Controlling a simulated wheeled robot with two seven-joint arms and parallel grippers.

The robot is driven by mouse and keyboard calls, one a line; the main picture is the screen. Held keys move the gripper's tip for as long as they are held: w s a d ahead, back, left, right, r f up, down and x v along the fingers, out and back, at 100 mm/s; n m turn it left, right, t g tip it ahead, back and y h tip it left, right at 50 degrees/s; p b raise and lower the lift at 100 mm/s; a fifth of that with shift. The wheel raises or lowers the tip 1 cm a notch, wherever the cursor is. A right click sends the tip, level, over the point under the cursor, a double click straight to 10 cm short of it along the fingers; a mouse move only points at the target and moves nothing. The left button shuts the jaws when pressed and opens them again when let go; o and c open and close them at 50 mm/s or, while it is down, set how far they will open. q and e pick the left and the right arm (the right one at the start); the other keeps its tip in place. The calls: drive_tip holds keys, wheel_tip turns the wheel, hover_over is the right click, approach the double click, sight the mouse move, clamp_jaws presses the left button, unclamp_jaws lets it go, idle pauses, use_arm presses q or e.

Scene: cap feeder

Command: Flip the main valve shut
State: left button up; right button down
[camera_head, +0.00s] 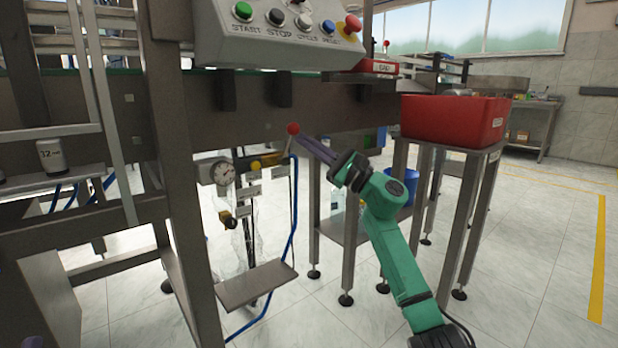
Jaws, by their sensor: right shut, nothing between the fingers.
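The main valve's lever with a red ball knob (293,128) stands roughly upright under the machine's beam, beside a pressure gauge (222,173) and a yellow fitting (255,165). My right gripper (303,141) reaches in from the right on the green arm. Its dark fingers are shut with nothing between them. The fingertips are close to the right of the knob, slightly below it in the picture. I cannot tell whether they touch the lever.
A control box (275,38) with several buttons hangs above. A red bin (454,118) stands on a metal stand at the right. A small metal shelf (255,284) and a blue hose (291,215) are below the valve. Tiled floor is free at the far right.

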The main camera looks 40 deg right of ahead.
drive_tip(key=shift+a+r+n+g+y, duration=0.25)
drive_tip(key=shift+a+n+g+y, duration=0.15)
drive_tip(key=shift+n, duration=0.55)
drive_tip(key=shift+a+r+n+g+y, duration=0.25)
drive_tip(key=shift+n+g, duration=0.3)
drive_tip(key=shift+n, duration=0.45)
drive_tip(key=shift+a+r+n+g+y, duration=0.25)
drive_tip(key=shift+r+n+g+y, duration=0.15)
drive_tip(key=shift+n, duration=0.55)
use_arm(q)
drive_tip(key=shift+f+y, duration=0.3)
drive_tip(key=shift+f, duration=0.3)
use_arm(e)
drive_tip(key=shift+f, duration=0.1)
use_arm(q)
drive_tip(key=shift+d, duration=0.1)
